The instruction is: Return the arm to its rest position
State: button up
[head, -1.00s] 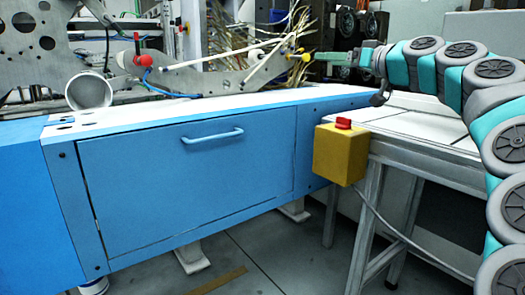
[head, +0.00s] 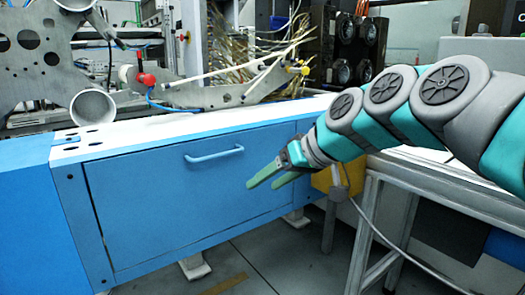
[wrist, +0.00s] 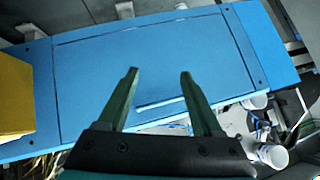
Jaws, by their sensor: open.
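My gripper (head: 256,185) is open and empty, with two green fingers apart. In the head view it hangs in front of the right part of the blue cabinet (head: 120,215), at the right of the drawer handle (head: 214,154). My arm comes in from the right side over the grey-framed table. In the wrist view my gripper (wrist: 158,75) points at the blue front panel, and the handle (wrist: 160,104) shows between the fingers. Nothing is between the fingers.
A yellow box (head: 325,181) sits at the table (head: 425,178) corner, partly hidden behind my arm. It also shows at the left of the wrist view (wrist: 15,95). A metal tube (head: 93,106) and machine parts stand on the cabinet top. The floor (head: 290,260) in front is mostly clear.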

jog(key=s+d+f+m+g+h+p, duration=0.1)
jog(key=s+d+f+m+g+h, duration=0.1)
jog(key=s+d+f, duration=0.2)
jog(key=s+d+f+m+g+h+p, duration=0.1)
jog(key=s+d+f+g+h+p, duration=0.1)
jog(key=s+d+f, duration=0.3)
jog(key=s+d+f+m+g+h+p, duration=0.1)
jog(key=s+d+f+m+g+h, duration=0.1)
jog(key=s+f, duration=0.9)
jog(key=s+d+g+h, duration=0.1)
jog(key=s+d, duration=0.1)
jog(key=s, duration=0.8)
jog(key=shift+s+d+f+m+h+p, duration=0.3)
jog(key=shift+f+h, duration=0.05)
jog(key=shift+h, duration=0.05)
